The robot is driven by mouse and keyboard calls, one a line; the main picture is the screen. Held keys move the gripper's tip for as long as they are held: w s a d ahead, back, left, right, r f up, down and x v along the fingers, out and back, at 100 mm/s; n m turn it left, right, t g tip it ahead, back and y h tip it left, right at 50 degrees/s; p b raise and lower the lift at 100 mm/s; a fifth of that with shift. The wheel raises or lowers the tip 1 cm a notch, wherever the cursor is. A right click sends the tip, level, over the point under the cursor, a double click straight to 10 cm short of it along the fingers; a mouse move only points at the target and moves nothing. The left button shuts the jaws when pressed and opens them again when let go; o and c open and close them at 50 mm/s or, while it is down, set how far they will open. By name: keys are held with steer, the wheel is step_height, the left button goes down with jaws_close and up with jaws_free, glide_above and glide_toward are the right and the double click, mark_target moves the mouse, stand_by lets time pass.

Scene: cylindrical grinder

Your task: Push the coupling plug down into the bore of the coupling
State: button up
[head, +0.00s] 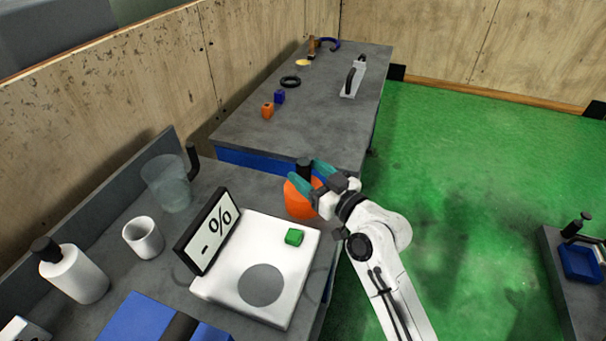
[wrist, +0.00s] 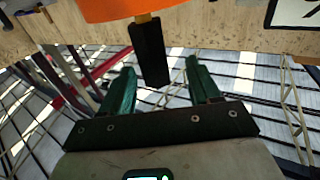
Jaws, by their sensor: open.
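A black cylindrical piece, seemingly the coupling plug (head: 303,167), stands upright on an orange rounded body, seemingly the coupling (head: 299,200), at the table's right edge. In the wrist view the plug (wrist: 150,52) juts from the orange coupling (wrist: 125,8), with a narrow yellowish part between them. My gripper (head: 313,174) is open, its teal fingers on either side of the plug. In the wrist view my gripper (wrist: 161,66) shows a gap between the plug and each finger. The bore is hidden, so I cannot tell how deep the plug sits.
A glass jug (head: 168,184), a white cup (head: 143,238) and a white bottle (head: 74,274) stand left. A grey bench (head: 330,110) holds small parts behind.

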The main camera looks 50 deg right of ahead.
mark_target(298, 161)
steer(key=w, duration=0.1)
steer(key=w+d+p, duration=0.1)
steer(key=w, duration=0.2)
steer(key=shift+w+d+r+p, duration=0.1)
steer(key=shift+d+r+p, duration=0.05)
steer(key=shift+r+p, duration=0.2)
steer(key=shift+w+f, duration=0.15)
steer(key=shift+w, duration=0.2)
steer(key=c, duration=1.1)
steer(key=shift+c, duration=0.2)
